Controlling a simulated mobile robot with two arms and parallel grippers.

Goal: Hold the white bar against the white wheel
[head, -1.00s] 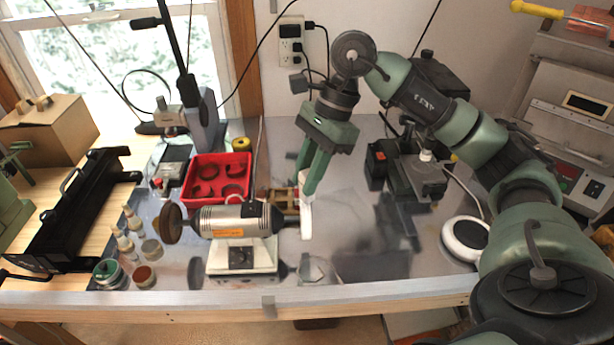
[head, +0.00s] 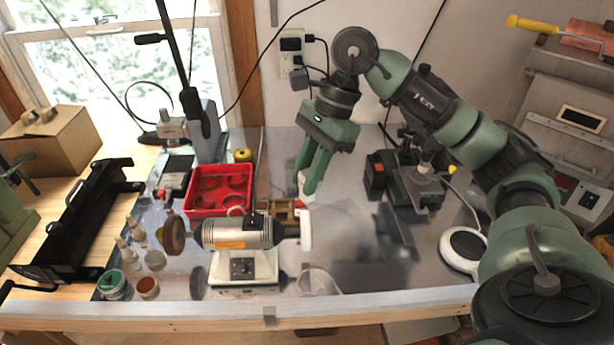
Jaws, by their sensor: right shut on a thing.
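The white wheel (head: 306,231) is on the right end of a silver bench grinder (head: 238,233) and shows nearly edge-on. My right gripper (head: 307,190) is just behind and above the wheel, fingers pointing down. It is shut on the white bar (head: 302,181), which shows as a short pale piece at the fingertips, partly hidden by the fingers. My left gripper is not in view.
Small jars (head: 148,287) stand at front left. A black-and-grey machine (head: 412,183) and a round white-rimmed device (head: 463,246) are at right. The bench between is mostly clear.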

